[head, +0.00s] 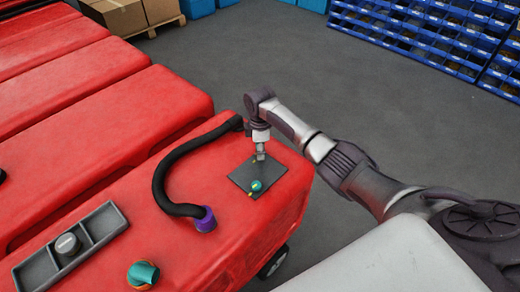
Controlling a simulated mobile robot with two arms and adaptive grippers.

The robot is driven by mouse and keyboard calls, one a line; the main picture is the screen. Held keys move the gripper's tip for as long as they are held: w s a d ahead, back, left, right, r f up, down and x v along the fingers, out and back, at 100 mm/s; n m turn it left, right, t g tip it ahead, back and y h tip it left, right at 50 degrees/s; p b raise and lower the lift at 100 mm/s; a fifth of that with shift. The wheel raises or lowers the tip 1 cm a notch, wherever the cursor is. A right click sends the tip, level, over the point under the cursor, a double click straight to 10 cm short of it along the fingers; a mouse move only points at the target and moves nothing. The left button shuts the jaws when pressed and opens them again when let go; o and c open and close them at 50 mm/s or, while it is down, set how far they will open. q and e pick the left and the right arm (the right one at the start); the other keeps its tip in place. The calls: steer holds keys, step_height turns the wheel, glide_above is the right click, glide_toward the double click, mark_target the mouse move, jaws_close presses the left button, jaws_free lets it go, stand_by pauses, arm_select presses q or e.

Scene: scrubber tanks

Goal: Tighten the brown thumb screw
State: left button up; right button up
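My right gripper (260,157) points down at the upper part of a dark square plate (243,180) on the red tank's top, at its right end. The fingers are small in the head view, so I cannot tell whether they are open or shut, or touching the plate. I cannot make out a brown thumb screw; the spot under the fingertips is largely hidden. A small green knob (256,186) with yellowish bits beside it sits on the plate, just below the gripper. My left gripper is not in view.
A black hose (160,180) with a purple end (206,220) curves left of the plate. A grey tray (100,225) holding a round grey knob (67,243) and a teal fitting (143,273) sit on the red tank (185,250). Blue bins (440,40) stand far behind.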

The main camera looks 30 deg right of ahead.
jaws_close()
steer(key=shift+r+m+p, duration=0.15)
steer(key=shift+m+p, duration=1)
steer(key=shift+m, duration=0.05)
steer(key=m+p, duration=0.3)
steer(key=m, duration=0.2)
steer(key=m+p, duration=0.2)
steer(key=m, duration=0.3)
steer(key=shift+a+m, duration=0.1)
steer(key=shift+m, duration=0.3)
steer(key=m+p, duration=0.1)
steer(key=m, duration=0.4)
steer(key=shift+m, duration=0.3)
steer(key=shift+w, duration=0.1)
